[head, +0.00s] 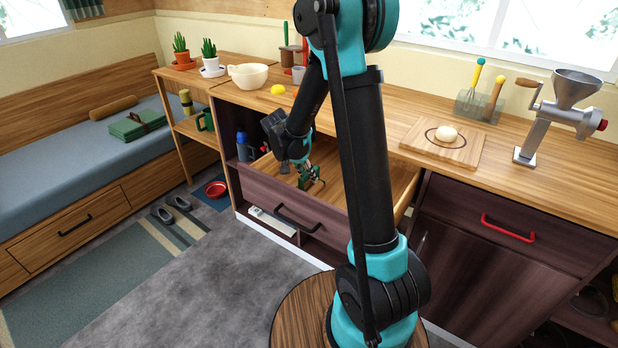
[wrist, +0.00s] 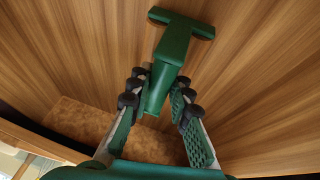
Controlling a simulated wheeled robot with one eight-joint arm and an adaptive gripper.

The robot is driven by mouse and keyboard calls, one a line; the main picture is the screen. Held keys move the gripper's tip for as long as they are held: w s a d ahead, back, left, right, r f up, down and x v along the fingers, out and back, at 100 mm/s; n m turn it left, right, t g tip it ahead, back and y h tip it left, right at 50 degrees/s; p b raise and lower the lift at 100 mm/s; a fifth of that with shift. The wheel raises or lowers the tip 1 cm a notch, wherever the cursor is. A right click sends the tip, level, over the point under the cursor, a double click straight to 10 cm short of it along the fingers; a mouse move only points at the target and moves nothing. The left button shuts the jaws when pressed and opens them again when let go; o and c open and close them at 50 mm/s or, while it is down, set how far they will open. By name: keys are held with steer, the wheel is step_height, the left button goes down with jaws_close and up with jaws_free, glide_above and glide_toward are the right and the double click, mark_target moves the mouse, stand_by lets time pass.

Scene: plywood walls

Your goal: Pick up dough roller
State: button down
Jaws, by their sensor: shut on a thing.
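A green T-shaped tool, apparently the dough roller (head: 317,174), is in the open drawer (head: 360,178) under the counter. In the wrist view the tool (wrist: 175,48) has its crossbar pointing away from my gripper, with its stem between the fingers. My gripper (wrist: 158,92) is shut on the stem. The head view shows my gripper (head: 304,178) low inside the drawer. I cannot tell whether the tool touches the drawer floor. The lower end of the stem is partly hidden between the fingers.
The counter above holds a cutting board (head: 418,150) with dough, a metal grinder (head: 560,110), a utensil holder (head: 478,108), a cream bowl (head: 248,76) and a lemon (head: 278,89). The drawer's walls surround my gripper. My arm hides part of the drawer.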

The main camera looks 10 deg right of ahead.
step_height(320, 180, up, 20)
stand_by(0.6)
steer(key=c, duration=1.9)
jaws_free()
steer(key=shift+c, duration=0.2)
jaws_close()
